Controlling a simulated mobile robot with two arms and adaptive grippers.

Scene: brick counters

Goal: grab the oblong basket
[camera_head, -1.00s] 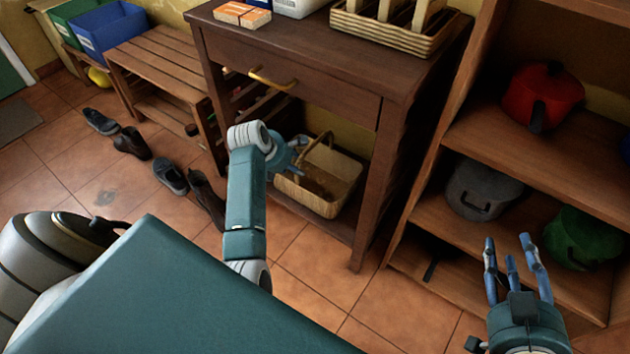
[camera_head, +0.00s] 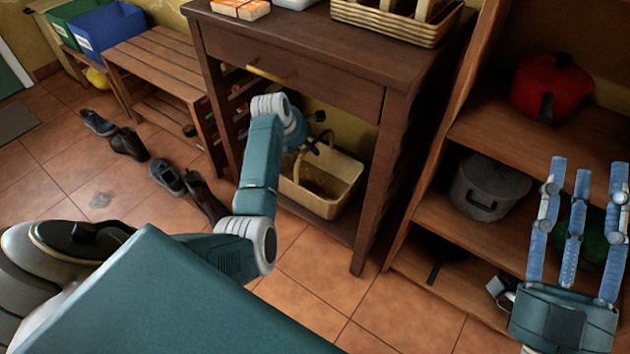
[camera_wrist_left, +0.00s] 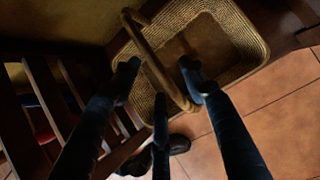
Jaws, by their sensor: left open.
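The oblong wicker basket (camera_head: 312,199), tan with an arched handle, stands on the low shelf under the dark wooden cabinet. It also shows at the top of the left wrist view (camera_wrist_left: 228,28), with its handle (camera_wrist_left: 150,55) crossing the picture. My left gripper (camera_head: 314,138) is open above the basket near the handle. In the left wrist view its dark fingers (camera_wrist_left: 160,80) are spread, with the handle between the fingertips; contact cannot be told. My right gripper (camera_head: 588,168) is open and empty in front of the right shelf.
The cabinet's drawer front (camera_head: 300,70) overhangs the basket, and its front leg (camera_head: 372,210) stands to the right. Another basket (camera_head: 395,28) sits on top. Pots, including a red one (camera_head: 550,90), fill the right shelf (camera_head: 570,140). Shoes (camera_head: 168,178) lie on the floor left.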

